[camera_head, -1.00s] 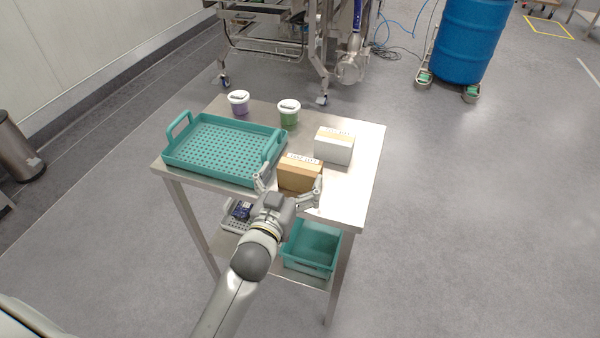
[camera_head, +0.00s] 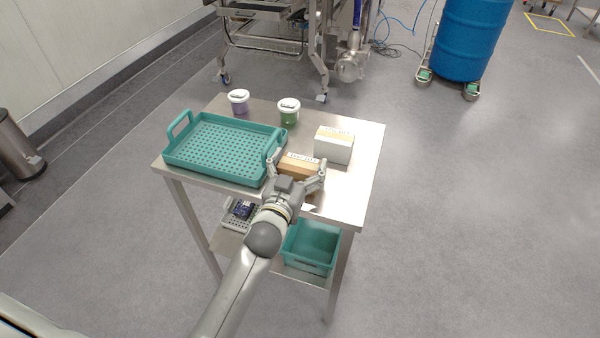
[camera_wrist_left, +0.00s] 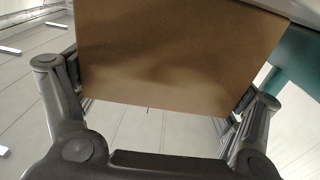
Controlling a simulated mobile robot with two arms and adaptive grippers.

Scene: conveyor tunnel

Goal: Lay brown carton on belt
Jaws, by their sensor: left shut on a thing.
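The brown carton (camera_head: 300,166) stands on the steel table near its front edge, with a white label on top. My left gripper (camera_head: 298,174) is shut on it, one finger on each side. In the left wrist view the carton (camera_wrist_left: 180,55) fills the space between the two fingers (camera_wrist_left: 155,100). The gripper hides the carton's lower front in the head view. A belt cannot be made out in these frames. My right gripper is not in view.
A teal perforated tray (camera_head: 185,165) is left of the carton on the table (camera_head: 352,196). A white carton (camera_head: 334,146) stands just behind right. A teal bin (camera_head: 310,262) sits on the lower shelf.

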